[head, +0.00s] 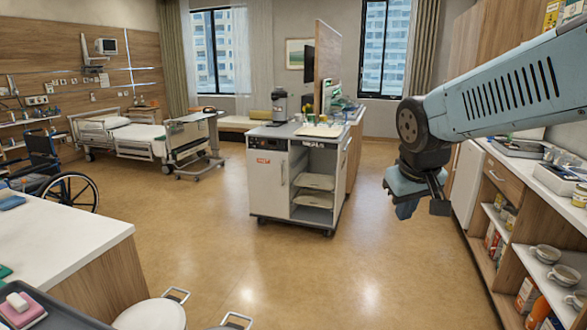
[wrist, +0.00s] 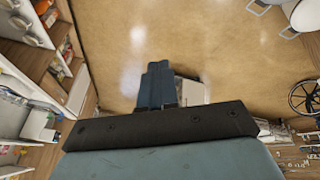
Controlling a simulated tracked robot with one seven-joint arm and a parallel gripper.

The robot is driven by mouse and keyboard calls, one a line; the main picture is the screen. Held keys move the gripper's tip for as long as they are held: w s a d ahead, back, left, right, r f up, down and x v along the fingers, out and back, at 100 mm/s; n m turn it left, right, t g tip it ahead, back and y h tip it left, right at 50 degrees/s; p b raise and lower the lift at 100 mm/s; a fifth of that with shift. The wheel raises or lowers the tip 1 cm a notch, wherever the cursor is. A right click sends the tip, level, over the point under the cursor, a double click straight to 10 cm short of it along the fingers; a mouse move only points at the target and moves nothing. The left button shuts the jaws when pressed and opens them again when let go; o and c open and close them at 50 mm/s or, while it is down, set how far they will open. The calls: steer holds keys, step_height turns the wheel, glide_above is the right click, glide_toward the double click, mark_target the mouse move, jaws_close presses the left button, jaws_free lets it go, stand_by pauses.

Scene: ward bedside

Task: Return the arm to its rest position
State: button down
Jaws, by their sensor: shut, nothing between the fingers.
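My gripper (head: 422,205) hangs at the end of my blue-grey arm, which reaches in from the right of the head view. It points downward over the open floor, to the right of the white and grey cart. In the wrist view my gripper (wrist: 157,85) shows its blue fingers together, with nothing held between them. The gripper touches nothing that I can see.
A white cart (head: 268,180) stands mid-room on the tan floor (head: 300,270). Shelves with cups (head: 546,253) line the right side. A counter (head: 70,228), stools (head: 150,315) and a wheelchair (head: 68,185) are at left. A hospital bed (head: 140,138) stands behind.

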steer(key=s+d+r+m+y, duration=0.1)
steer(key=s+r+m, duration=0.1)
steer(key=s, duration=0.8)
steer(key=shift+d+t, duration=0.3)
steer(key=shift+t, duration=0.1)
